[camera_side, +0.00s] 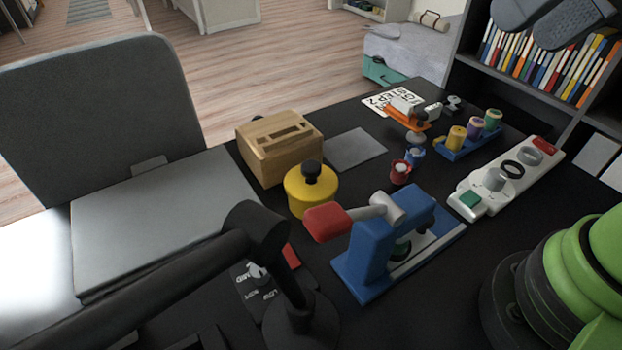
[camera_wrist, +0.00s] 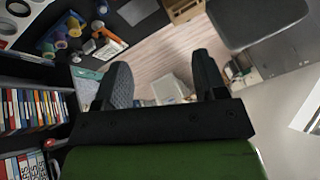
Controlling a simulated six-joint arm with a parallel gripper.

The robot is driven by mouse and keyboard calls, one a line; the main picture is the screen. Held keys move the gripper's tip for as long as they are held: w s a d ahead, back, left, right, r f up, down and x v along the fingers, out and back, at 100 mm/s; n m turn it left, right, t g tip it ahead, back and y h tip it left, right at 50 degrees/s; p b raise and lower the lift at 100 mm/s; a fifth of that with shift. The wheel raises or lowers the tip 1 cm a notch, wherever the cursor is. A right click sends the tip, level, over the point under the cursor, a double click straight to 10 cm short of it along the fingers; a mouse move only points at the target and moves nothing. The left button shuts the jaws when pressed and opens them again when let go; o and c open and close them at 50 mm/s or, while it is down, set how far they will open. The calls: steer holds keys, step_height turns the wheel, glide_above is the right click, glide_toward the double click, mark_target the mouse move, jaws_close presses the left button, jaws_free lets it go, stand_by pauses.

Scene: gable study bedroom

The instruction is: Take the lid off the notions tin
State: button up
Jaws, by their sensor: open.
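The notions tin (camera_side: 311,200) looks like the round yellow container on the black desk in the side view. Its lid (camera_side: 312,180), yellow with a black knob on top, appears to sit on it; the seam is too small to make out. I cannot see the tin in the wrist view. My gripper (camera_side: 520,30) is high at the top right of the side view, far from the tin and above the bookshelf side. In the wrist view my gripper (camera_wrist: 163,85) has its two dark fingers wide apart with nothing between them.
A wooden box (camera_side: 268,153) stands close behind the tin. A blue press with a red handle (camera_side: 327,222) stands close to its right. A black lamp arm (camera_side: 262,232) rises in front. A blue spool tray (camera_side: 468,144) and white device (camera_side: 500,180) are farther right.

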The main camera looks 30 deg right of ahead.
steer(key=w+a+f+n+g, duration=0.2)
steer(key=w+a+g, duration=0.1)
steer(key=w, duration=0.5)
steer(key=n+g+h, duration=0.2)
steer(key=n+g, duration=0.1)
steer(key=n, duration=0.1)
glide_above(311, 165)
steer(key=f, duration=1.7)
steer(key=shift+s+d+f, duration=0.1)
steer(key=shift+s+f, duration=0.15)
steer(key=shift+f, duration=0.15)
steer(key=f, duration=0.5)
steer(key=shift+w+f, duration=0.2)
steer(key=shift+f, duration=0.2)
steer(key=c, duration=1)
